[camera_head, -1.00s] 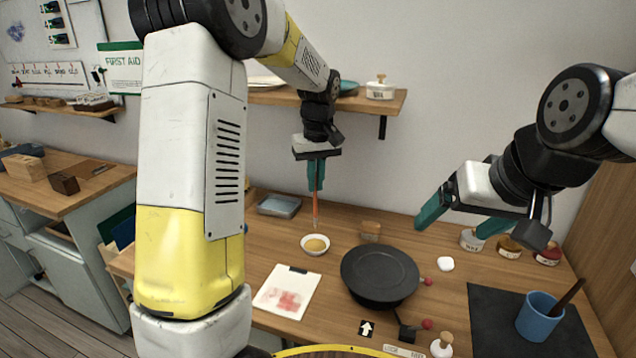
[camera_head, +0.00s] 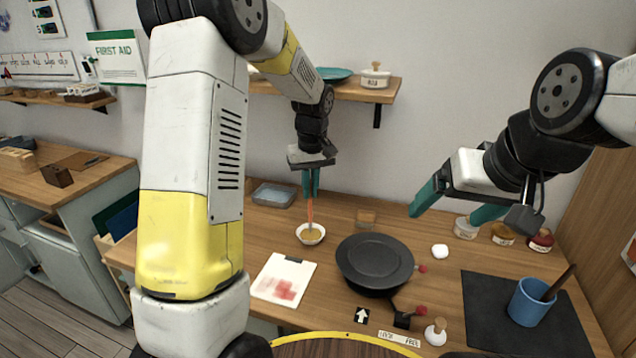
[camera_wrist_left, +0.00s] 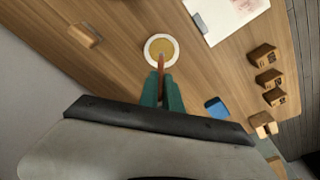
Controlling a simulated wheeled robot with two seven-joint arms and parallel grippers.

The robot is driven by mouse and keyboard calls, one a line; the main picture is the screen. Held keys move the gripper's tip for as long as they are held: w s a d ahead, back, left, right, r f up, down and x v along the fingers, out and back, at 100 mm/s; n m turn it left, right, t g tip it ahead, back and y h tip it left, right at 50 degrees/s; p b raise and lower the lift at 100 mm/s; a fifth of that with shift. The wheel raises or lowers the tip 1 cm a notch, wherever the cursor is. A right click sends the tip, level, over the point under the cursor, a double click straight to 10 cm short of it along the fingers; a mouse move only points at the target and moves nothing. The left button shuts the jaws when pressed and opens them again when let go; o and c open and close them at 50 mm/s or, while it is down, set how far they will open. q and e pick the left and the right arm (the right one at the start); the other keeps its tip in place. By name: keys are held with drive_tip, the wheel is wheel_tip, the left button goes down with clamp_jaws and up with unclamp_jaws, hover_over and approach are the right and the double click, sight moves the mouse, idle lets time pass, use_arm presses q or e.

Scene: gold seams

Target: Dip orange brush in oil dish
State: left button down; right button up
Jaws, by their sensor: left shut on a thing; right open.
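My left gripper (camera_head: 311,183) is shut on the orange brush (camera_head: 310,212), which points straight down. The oil dish (camera_head: 300,236) is a small white bowl with golden oil, standing on the wooden table. The brush tip is at the oil inside the dish; I cannot tell how deep it sits. In the left wrist view the brush (camera_wrist_left: 161,65) reaches over the dish (camera_wrist_left: 147,52) from the teal fingers (camera_wrist_left: 162,92). My right gripper (camera_head: 450,215) is open and empty, raised above the table at the right.
A black round pan (camera_head: 375,262) stands right of the dish. A white sheet with red marks (camera_head: 268,284) lies in front. A grey tray (camera_head: 274,195) is behind. A blue cup (camera_head: 530,303) stands on a dark mat (camera_head: 480,310), and small jars (camera_head: 503,234) are at the back right.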

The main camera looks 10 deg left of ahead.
use_arm(q)
drive_tip(key=shift+f, duration=0.6)
idle(1.6)
drive_tip(key=shift+r, duration=0.1)
drive_tip(key=shift+r, duration=3.5)
